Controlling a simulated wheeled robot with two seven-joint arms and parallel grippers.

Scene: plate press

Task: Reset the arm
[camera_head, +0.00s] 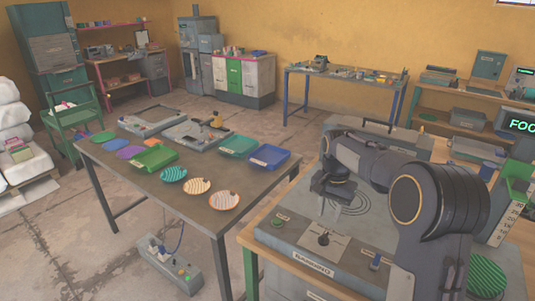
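My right arm comes in from the lower right and reaches over the grey press machine (290,232) on the wooden bench. My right gripper (332,200) points down above the machine's top, near a round ringed mark. The fingers are small and partly dark, so I cannot tell whether they are open or shut. No held object shows in it. My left gripper and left arm are not in view.
A table (150,190) at the left holds green, teal and blue trays, several colored plates, and three striped plates at its front. A control box (168,262) stands on the floor. A green striped plate (487,274) lies at the lower right. Open floor lies left.

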